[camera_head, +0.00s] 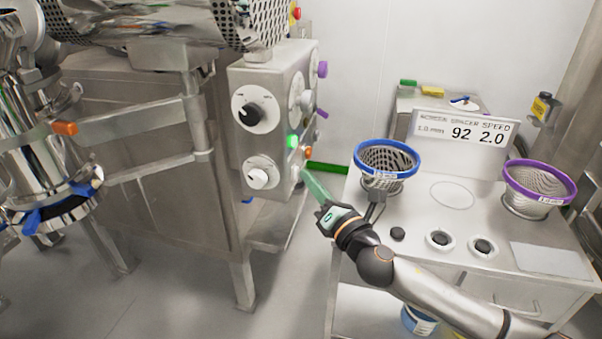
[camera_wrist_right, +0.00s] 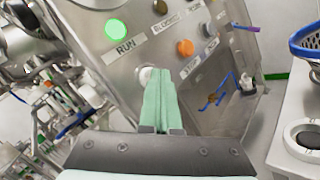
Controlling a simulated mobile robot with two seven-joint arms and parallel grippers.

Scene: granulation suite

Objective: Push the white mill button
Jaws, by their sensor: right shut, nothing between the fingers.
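The steel control box (camera_head: 240,150) of the mill stands left of centre in the head view. On its right-hand face, low down, a small white button (camera_head: 296,171) shows just beyond my fingertips. In the right wrist view the white button (camera_wrist_right: 146,73) is partly covered by my pale green fingers. My right gripper (camera_head: 305,173) is shut and empty, its tips right at the button; it also fills the middle of the wrist view (camera_wrist_right: 158,75). I cannot tell whether the tips touch the button. My left gripper is out of view.
A lit green RUN button (camera_wrist_right: 117,30) and an orange button (camera_wrist_right: 185,47) sit close to the white one. A steel cart (camera_head: 440,215) with a blue-rimmed screen (camera_head: 388,155) and a purple-rimmed screen (camera_head: 540,180) stands right, beneath and beside my right arm.

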